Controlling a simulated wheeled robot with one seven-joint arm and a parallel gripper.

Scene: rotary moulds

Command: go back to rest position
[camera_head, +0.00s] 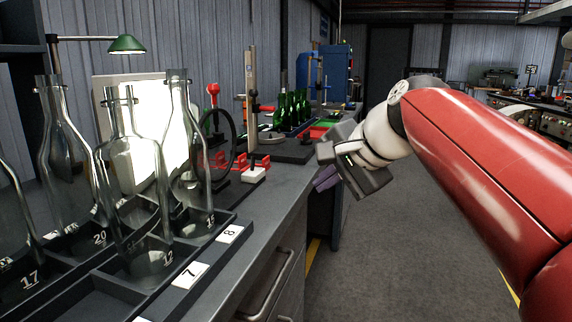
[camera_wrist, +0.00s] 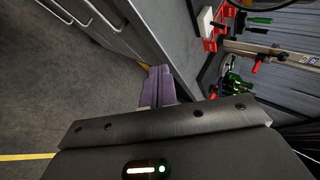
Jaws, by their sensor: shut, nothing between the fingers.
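My gripper (camera_head: 326,180) is at the end of my red and white arm, over the aisle just right of the workbench's front edge in the head view. Its purple fingers point down and to the left. In the wrist view the two purple fingers (camera_wrist: 157,88) lie side by side against each other with nothing between them. The gripper is shut and empty, and appears clear of the workbench (camera_head: 262,205).
Clear glass bottles (camera_head: 190,165) stand in a dark numbered rack at the left front. Green bottles (camera_head: 291,108), red clamps (camera_head: 225,160) and a green lamp (camera_head: 126,45) are farther along the bench. The grey floor (camera_head: 400,240) is open. Drawers with handles (camera_head: 268,285) face the aisle.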

